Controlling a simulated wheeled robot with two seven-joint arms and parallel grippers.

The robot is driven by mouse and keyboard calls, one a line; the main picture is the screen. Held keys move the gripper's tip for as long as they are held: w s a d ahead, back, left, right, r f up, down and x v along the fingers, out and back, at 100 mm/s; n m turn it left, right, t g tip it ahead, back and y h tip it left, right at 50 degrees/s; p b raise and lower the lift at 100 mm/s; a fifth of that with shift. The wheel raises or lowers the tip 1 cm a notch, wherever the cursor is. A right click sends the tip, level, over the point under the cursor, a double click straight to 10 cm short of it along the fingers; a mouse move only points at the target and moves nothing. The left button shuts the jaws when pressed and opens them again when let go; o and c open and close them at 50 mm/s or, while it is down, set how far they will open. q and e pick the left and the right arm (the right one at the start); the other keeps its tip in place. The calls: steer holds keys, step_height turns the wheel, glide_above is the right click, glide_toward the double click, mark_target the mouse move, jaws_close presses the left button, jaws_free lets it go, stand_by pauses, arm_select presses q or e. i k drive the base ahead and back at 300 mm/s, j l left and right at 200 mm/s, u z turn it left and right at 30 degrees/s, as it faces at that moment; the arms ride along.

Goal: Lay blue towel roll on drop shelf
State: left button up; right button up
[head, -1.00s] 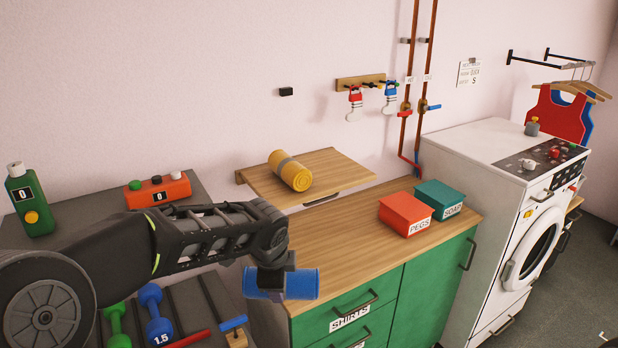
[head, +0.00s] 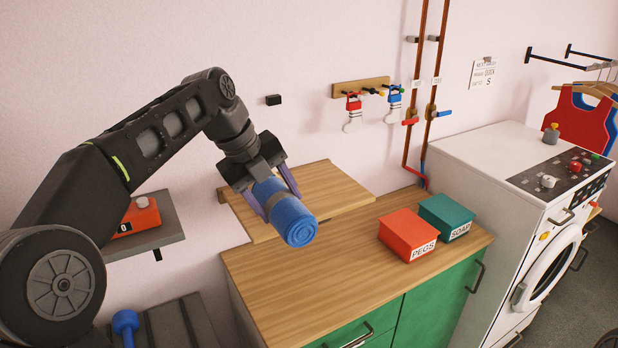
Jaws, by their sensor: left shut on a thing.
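The blue towel roll (head: 291,218) is held in my left gripper (head: 280,203), whose fingers are closed on its two sides. The roll is tilted, with its round end facing the camera. It appears in front of the wooden drop shelf (head: 335,190) on the wall; I cannot tell whether it touches the shelf. The gripper and roll cover the shelf's left middle, and the yellow roll seen there earlier is not visible now. My right gripper is not in view.
A red PEGS box (head: 409,235) and a teal SOAP box (head: 447,215) stand on the wooden counter (head: 320,280) below and right of the shelf. The shelf's right part is clear. A grey side shelf (head: 165,228) with an orange device (head: 140,215) is at left.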

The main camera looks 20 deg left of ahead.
mark_target(323, 191)
steer(key=i, duration=0.95)
